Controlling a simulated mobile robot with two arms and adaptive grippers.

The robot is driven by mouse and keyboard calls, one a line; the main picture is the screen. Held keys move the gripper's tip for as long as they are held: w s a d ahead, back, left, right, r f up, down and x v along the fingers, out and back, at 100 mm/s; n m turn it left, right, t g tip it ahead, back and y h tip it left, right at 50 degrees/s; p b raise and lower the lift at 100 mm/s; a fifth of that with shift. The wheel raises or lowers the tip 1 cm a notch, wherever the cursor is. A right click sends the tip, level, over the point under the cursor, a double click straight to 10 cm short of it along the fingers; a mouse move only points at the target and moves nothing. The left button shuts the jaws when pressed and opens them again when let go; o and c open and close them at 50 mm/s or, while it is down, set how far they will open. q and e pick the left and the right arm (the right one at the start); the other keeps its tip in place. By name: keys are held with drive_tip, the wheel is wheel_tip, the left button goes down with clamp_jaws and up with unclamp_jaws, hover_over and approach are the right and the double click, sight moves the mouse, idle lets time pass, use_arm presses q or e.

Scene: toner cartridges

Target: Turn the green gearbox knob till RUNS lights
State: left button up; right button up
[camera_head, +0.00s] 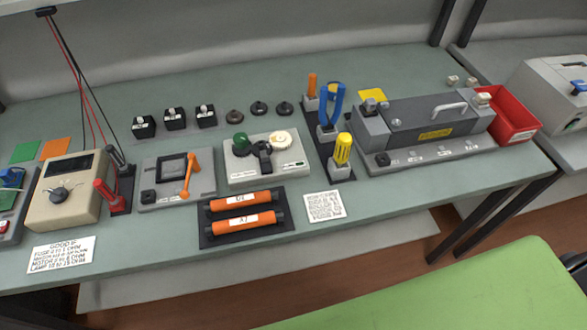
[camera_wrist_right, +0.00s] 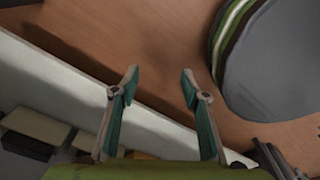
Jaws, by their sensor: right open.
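The green gearbox knob (camera_head: 238,140) sits at the back left of a pale grey gearbox unit (camera_head: 240,174) in the middle of the bench. A dark central part (camera_head: 262,152) and a cream toothed gear (camera_head: 281,138) are beside it. A small dark label strip lies on the unit's front right; its text is too small to read, and I cannot tell whether any RUNS light is lit. My right gripper (camera_wrist_right: 160,76) shows only in the right wrist view. It is open and empty above a brown floor, away from the gearbox. My left gripper is not in view.
A unit with an orange lever (camera_head: 188,176) stands left of the gearbox. Orange cartridges (camera_head: 243,224) lie in front of it. A screwdriver and plier rack (camera_head: 320,124) stands to the right. Several dark knobs and small black boxes line the back. A round grey object (camera_wrist_right: 275,60) shows near my right gripper.

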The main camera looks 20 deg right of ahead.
drive_tip(key=w+d+n+b, duration=0.3)
drive_tip(key=w+d+b, duration=0.6)
drive_tip(key=d+b, duration=0.3)
drive_tip(key=shift+w+b, duration=0.25)
drive_tip(key=shift+b, duration=0.3)
drive_tip(key=shift+f, duration=0.1)
clamp_jaws()
